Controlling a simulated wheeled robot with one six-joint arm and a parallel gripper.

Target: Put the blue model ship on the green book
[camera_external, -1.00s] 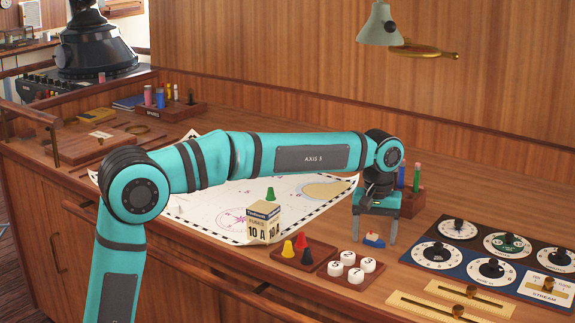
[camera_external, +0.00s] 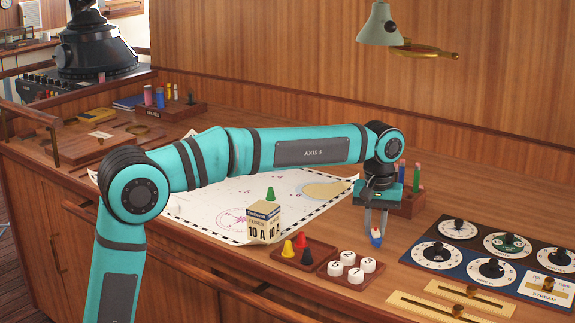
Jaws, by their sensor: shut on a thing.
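The blue model ship (camera_external: 376,241) is small, with a red and orange top, and is seen nearly end-on in the external view. My gripper (camera_external: 376,237) points down at the right side of the chart and is shut on the ship. The fingers stand on both sides of it and partly cover it. I cannot tell for sure whether the ship touches the desk. I cannot make out a green book in this view; my arm covers part of the desk.
A white chart (camera_external: 215,205) lies under my arm. A dial panel (camera_external: 490,255) is at right. A pen holder (camera_external: 408,203) stands close behind.

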